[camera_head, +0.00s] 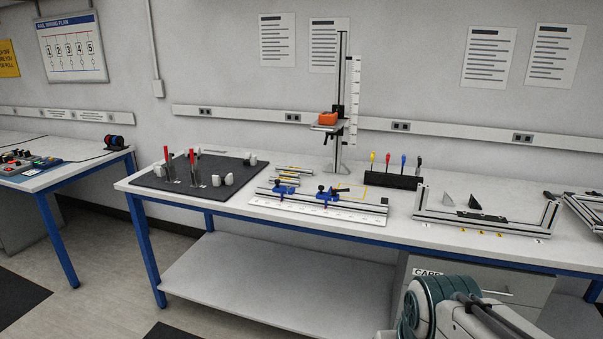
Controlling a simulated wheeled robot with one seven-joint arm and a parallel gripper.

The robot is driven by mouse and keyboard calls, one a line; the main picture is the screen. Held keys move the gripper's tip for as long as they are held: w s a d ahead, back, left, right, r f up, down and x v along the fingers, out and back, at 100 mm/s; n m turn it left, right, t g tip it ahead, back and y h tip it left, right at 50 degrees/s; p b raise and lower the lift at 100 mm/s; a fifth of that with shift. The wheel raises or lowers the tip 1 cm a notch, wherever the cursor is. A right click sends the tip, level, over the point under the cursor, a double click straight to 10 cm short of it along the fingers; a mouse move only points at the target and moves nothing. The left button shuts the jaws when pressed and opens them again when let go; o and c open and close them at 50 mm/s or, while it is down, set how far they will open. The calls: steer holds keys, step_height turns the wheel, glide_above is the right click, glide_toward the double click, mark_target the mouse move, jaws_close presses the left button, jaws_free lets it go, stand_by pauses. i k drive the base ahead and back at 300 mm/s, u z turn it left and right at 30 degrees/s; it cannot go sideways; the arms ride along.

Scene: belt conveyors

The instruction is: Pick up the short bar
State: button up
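Several short silver bars lie side by side near the middle of the workbench (225,218), between the dark mat and the vertical stand. The rearmost short bar (295,170) lies just behind another short bar (288,178). They are small here, and I cannot tell which is the shortest. In front of them lies a longer silver rail (362,204) with blue clamps (328,193) on it. My gripper is out of view. Only part of my arm shows at the bottom right, in front of the bench and apart from the bars.
A dark mat (150,181) with red-handled tools and white pieces lies left of the bars. A tall stand (339,95) rises behind them. A screwdriver rack (391,180) and a U-shaped frame (480,224) are to the right. Floor (110,300) is open at left.

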mark_target(285, 175)
steer(key=u, duration=0.2)
steer(key=i, duration=1.95)
steer(key=u, duration=0.25)
